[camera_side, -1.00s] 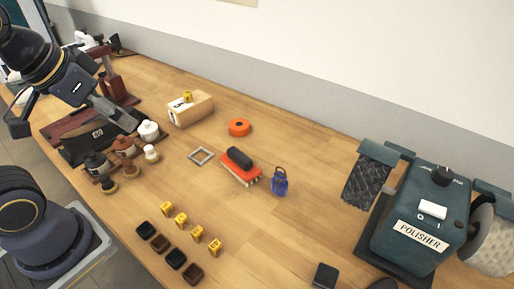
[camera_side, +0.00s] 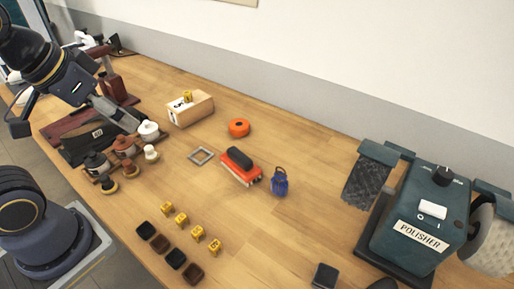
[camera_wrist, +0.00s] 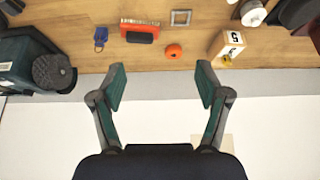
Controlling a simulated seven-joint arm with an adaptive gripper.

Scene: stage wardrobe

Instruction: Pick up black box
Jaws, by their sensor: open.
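A small black box (camera_side: 325,276) sits on the wooden table at the bottom edge of the side view, left of the polisher. I do not make it out in the wrist view. Two small dark, box-like containers also stand near the front edge, a black one (camera_side: 146,230) and another black one (camera_side: 176,258), in a row with two brown ones. My gripper (camera_wrist: 162,88) is open and empty in the wrist view, its two fingers wide apart. In the side view my arm is at the far left, well away from the black box.
A green polisher (camera_side: 418,225) stands at the right. Several yellow cubes (camera_side: 181,220) line the front. Table between bottle and black box is clear.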

